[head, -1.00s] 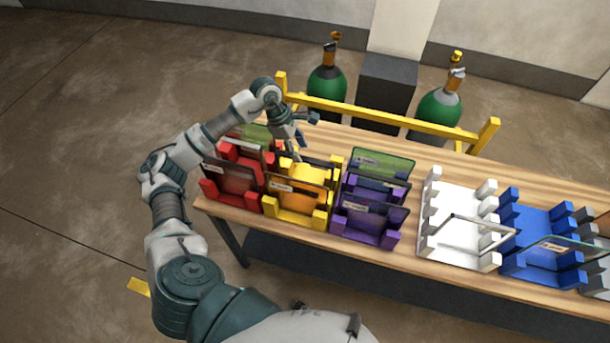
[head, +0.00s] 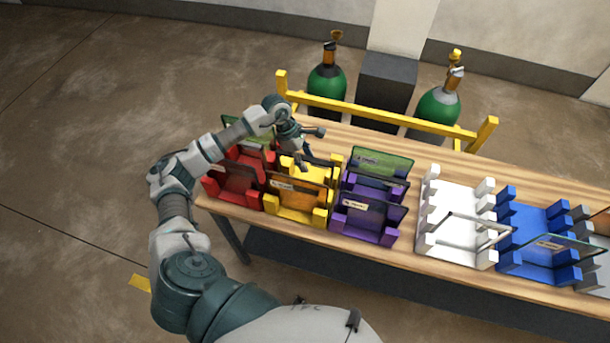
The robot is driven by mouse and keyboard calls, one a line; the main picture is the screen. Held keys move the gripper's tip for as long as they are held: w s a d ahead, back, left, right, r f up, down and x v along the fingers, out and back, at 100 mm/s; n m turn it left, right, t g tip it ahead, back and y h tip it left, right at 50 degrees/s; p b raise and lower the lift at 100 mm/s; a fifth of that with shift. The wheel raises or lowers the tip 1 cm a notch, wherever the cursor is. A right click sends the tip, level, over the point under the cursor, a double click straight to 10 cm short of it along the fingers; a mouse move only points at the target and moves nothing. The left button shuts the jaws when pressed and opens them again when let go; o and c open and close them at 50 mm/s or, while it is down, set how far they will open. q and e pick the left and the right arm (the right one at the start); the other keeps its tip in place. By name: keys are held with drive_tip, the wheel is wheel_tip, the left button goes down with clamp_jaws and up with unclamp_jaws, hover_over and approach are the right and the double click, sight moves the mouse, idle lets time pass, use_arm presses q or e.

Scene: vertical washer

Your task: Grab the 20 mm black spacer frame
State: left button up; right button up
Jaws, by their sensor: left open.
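My left gripper (head: 312,148) is open, its fingers spread above the back of the yellow rack (head: 289,214). A thin dark bar (head: 322,161), which looks like the top of a black frame, shows in the yellow rack just below and beside the fingers. I cannot tell whether the gripper touches it, and no 20 mm marking is readable. A dark tinted pane with a small label (head: 300,190) stands at the front of the yellow rack. My right gripper is not in view.
A red rack (head: 216,190) with panes is at the left. A purple rack (head: 371,234) with panes is to the right, then a white rack (head: 455,222) with a pale frame and a blue rack (head: 535,216). A yellow rail (head: 385,117) and green cylinders (head: 437,106) are behind the wooden table.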

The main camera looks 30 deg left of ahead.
use_arm(q)
drive_tip(key=shift+a+f, duration=0.1)
drive_tip(key=shift+f, duration=0.15)
idle(0.3)
clamp_jaws()
